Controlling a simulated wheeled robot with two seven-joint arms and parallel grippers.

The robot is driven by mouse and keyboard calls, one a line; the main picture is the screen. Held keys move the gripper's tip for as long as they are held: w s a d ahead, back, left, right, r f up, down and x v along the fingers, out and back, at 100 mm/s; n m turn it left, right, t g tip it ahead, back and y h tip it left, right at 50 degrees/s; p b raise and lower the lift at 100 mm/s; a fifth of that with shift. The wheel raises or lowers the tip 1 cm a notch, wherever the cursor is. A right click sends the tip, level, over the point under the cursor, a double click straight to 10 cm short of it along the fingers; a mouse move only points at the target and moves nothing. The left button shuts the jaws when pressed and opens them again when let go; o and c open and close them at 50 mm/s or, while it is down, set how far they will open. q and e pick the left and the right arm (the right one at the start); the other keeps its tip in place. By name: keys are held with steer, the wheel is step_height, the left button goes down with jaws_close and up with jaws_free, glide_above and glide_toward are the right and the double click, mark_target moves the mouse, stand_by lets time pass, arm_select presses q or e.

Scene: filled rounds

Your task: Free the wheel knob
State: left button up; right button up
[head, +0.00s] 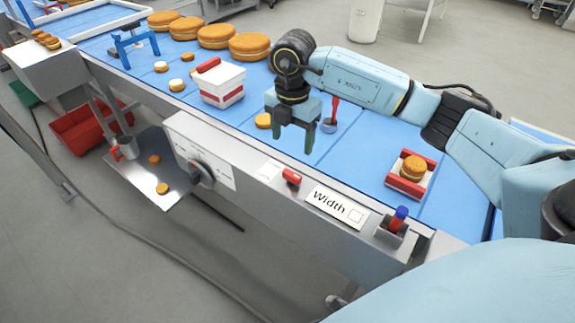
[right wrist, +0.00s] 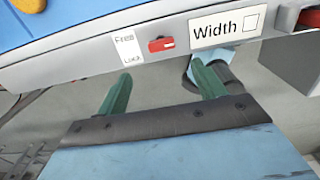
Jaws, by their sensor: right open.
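The wheel knob (head: 200,174) is a dark round knob on a white dial plate on the front of the conveyor. A small red lever (head: 291,177) sits on the same front rail to its right. Beside the lever is a white label (head: 268,171), which reads "Free" above and "Lock" below in the right wrist view (right wrist: 128,48). The red lever (right wrist: 161,44) lies roughly sideways there. My left gripper is not in view.
A "Width" plate (head: 336,206) and a red-and-blue switch (head: 398,219) are farther right on the rail. Cakes, a white-and-red tub (head: 219,84) and a small tray (head: 409,178) stand on the blue belt. A metal tray (head: 150,184) juts out at the left.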

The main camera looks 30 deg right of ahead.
mark_target(292, 174)
step_height(292, 174, down, 11)
steer(key=shift+s+f, duration=0.15)
steer(key=shift+f, duration=0.05)
steer(key=shift+c, duration=0.3)
steer(key=c, duration=0.9)
